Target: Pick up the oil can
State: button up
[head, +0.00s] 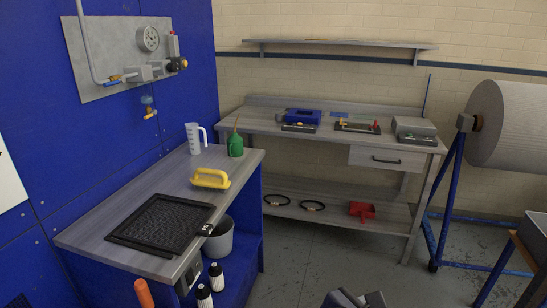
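The oil can (236,146) is green with a thin tan spout pointing up. It stands upright near the far right corner of the wooden-topped blue bench (150,187). My gripper (354,299) shows only in part at the bottom edge of the head view, low and well apart from the can. Its fingers are mostly cut off by the frame, so I cannot tell whether it is open or shut.
A black mat (160,224) covers the near bench top. A workbench (270,126) stands behind; a large roll (508,125) stands right. The middle floor is open.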

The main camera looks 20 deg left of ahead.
aim_at(235, 142)
jog(key=i+u, duration=0.1)
jog(key=i, duration=0.75)
jog(key=i+l+u, duration=0.15)
jog(key=i, duration=0.65)
jog(key=i+u, duration=0.3)
jog(key=u, duration=0.15)
jog(key=i+l+u, duration=0.1)
jog(key=i+u, duration=0.3)
jog(key=i+l+u, duration=0.15)
jog(key=u, duration=0.3)
jog(key=i+l+u, duration=0.6)
jog(key=u, duration=0.15)
jog(key=i+l+u, duration=0.2)
jog(key=u, duration=0.15)
jog(key=i+l+u, duration=0.15)
jog(key=l+u, duration=0.2)
